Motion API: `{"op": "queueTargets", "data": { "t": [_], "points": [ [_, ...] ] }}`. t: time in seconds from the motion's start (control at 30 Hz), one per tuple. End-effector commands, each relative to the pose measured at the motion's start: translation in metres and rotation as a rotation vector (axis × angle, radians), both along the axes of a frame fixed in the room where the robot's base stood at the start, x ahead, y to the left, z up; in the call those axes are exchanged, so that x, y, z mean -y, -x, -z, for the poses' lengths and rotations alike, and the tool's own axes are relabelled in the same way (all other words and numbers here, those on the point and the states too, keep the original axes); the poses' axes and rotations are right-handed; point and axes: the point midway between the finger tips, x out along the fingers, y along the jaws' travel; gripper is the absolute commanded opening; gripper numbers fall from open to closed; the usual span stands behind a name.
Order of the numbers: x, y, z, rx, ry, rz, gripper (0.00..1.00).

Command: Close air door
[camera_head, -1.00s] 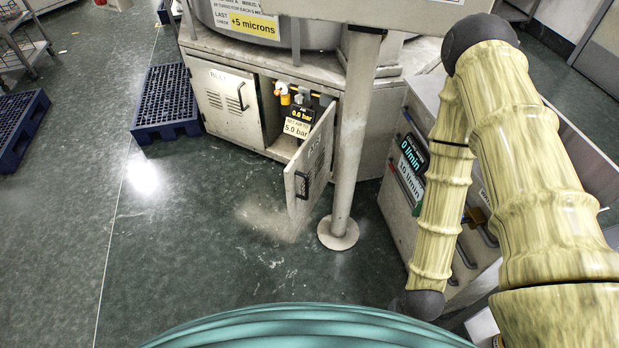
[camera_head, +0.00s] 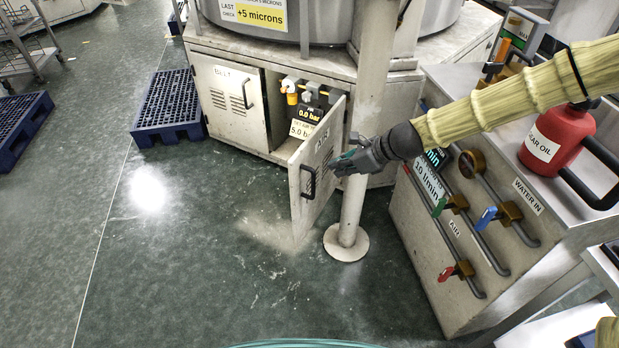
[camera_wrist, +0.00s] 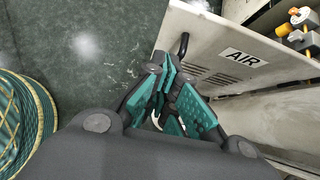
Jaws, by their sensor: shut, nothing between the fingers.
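The air door (camera_head: 317,165) stands open, swung out from its cabinet, with a dark handle (camera_head: 308,182) on its outer face. In the wrist view its AIR label (camera_wrist: 240,57) and vent slots show, and the handle (camera_wrist: 182,45) is just beyond my fingertips. My gripper (camera_head: 343,165) is shut and empty, in front of the door's outer face near the post. In the wrist view my gripper (camera_wrist: 172,88) shows its teal finger pads together. Whether it touches the door I cannot tell.
A round post (camera_head: 362,130) stands close beside the door and my gripper. A bench (camera_head: 440,270) with pipes and a red can (camera_head: 560,140) stand right. Floor left is clear up to a blue pallet (camera_head: 168,105).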

Motion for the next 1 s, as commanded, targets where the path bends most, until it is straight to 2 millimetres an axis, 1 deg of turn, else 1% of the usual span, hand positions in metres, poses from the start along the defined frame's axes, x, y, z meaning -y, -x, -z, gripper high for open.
{"op": "queueTargets", "data": {
  "t": [0.07, 0.17, 0.37, 0.73, 0.9, 1.0],
  "points": [
    [-0.003, -0.002, 0.001, -0.004, -0.007, 0.005, 0.0],
    [-0.009, -0.004, 0.008, -0.004, -0.005, 0.003, 0.0],
    [-0.027, -0.011, 0.029, -0.003, -0.003, 0.001, 0.0],
    [-0.066, -0.028, 0.072, -0.002, -0.002, 0.0, 0.0],
    [-0.085, -0.037, 0.07, 0.0, -0.001, 0.0, 0.0],
    [-0.093, -0.041, 0.07, 0.0, -0.001, 0.001, 0.0]
  ]
}}
